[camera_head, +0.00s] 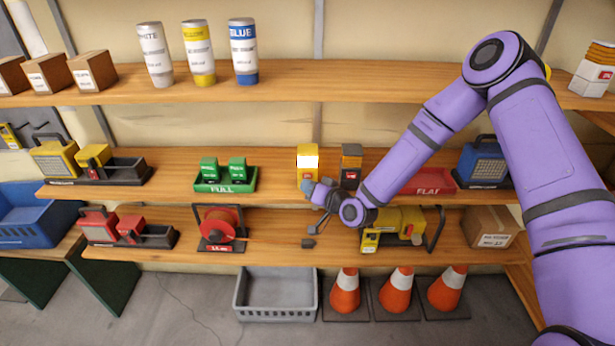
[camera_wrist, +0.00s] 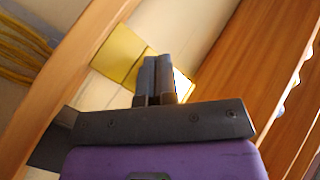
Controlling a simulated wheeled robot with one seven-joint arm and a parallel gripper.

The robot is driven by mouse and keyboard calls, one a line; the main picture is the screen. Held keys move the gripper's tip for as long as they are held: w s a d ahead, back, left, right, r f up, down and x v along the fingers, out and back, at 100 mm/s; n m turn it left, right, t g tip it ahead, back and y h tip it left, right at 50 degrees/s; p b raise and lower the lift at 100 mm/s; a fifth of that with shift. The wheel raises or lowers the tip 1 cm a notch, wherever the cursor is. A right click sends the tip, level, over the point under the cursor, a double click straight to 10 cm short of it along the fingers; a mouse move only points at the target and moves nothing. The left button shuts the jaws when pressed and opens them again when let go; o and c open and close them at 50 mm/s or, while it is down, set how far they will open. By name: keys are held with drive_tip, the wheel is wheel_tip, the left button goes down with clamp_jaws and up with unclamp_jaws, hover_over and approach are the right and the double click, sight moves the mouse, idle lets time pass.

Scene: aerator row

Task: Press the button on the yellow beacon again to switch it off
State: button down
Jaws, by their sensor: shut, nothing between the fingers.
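The yellow beacon (camera_head: 307,176) stands upright on the middle shelf. Its upper part is bright white, as if lit. In the wrist view the yellow beacon (camera_wrist: 121,54) lies beyond my fingers, with a bright white patch just right of them. My gripper (camera_head: 309,187) is in front of the beacon's lower part in the head view, and the fingers cover some of it. In the wrist view my gripper (camera_wrist: 157,62) has both fingers together, with nothing between them. The button is not visible. I cannot tell whether the fingertips touch the beacon.
A dark-topped orange unit (camera_head: 351,168) stands close right of the beacon. Green batteries sit in the FULL tray (camera_head: 225,187) to the left; the red FLAT tray (camera_head: 434,183) is to the right, partly behind my arm. A yellow device (camera_head: 397,223) stands on the shelf below.

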drive_tip(key=shift+w, duration=0.1)
drive_tip(key=shift+w, duration=0.3)
drive_tip(key=shift+w, duration=0.35)
idle(0.9)
idle(0.4)
drive_tip(key=shift+s, duration=0.8)
drive_tip(key=shift+s+a, duration=0.1)
drive_tip(key=shift+s, duration=2.4)
